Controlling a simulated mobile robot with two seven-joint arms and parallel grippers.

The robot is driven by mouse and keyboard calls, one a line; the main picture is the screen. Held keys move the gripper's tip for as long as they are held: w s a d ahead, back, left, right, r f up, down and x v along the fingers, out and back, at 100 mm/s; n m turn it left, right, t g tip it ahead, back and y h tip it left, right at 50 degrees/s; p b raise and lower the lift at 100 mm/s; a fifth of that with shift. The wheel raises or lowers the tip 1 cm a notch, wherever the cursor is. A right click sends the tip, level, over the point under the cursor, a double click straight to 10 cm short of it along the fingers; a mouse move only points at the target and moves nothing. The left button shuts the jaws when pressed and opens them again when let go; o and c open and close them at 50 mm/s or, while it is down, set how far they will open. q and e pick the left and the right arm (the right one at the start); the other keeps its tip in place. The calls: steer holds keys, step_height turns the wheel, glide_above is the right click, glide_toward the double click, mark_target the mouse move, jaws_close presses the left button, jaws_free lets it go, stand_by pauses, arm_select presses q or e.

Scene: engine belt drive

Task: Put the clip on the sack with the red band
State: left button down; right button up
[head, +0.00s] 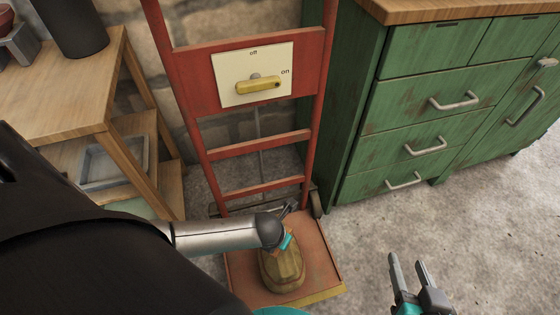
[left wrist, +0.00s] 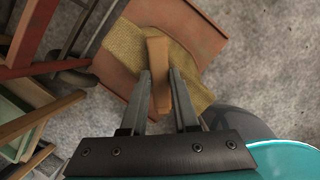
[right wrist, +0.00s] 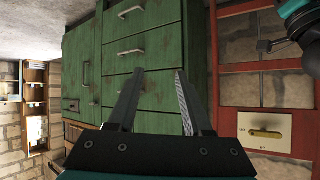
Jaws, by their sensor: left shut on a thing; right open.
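A tan burlap sack (head: 283,272) stands on the red platform of a hand truck, and it also shows in the left wrist view (left wrist: 197,88). No red band is visible on it. My left gripper (left wrist: 160,76) is over the sack, shut on a long orange-brown piece that looks like the clip (left wrist: 158,50). I cannot tell whether the clip touches the sack. In the head view my left arm hides most of the left gripper. My right gripper (head: 407,262) is open and empty, above the floor to the right of the platform.
The red hand truck (head: 260,290) has an upright frame behind the sack, carrying a panel with a yellow on/off switch (head: 258,86). A green drawer cabinet (head: 425,118) stands at the right. A wooden shelf (head: 60,100) stands at the left. The floor at the right is clear.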

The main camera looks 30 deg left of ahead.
arm_select(q)
steer(key=shift+f, duration=0.45)
arm_select(e)
steer(key=shift+w+a+r+t+y, duration=0.15)
steer(key=shift+a+r+t+y, duration=0.15)
steer(key=shift+a+t, duration=0.25)
arm_select(q)
steer(key=c, duration=0.7)
jaws_free()
steer(key=shift+f, duration=0.1)
arm_select(e)
steer(key=shift+a, duration=0.1)
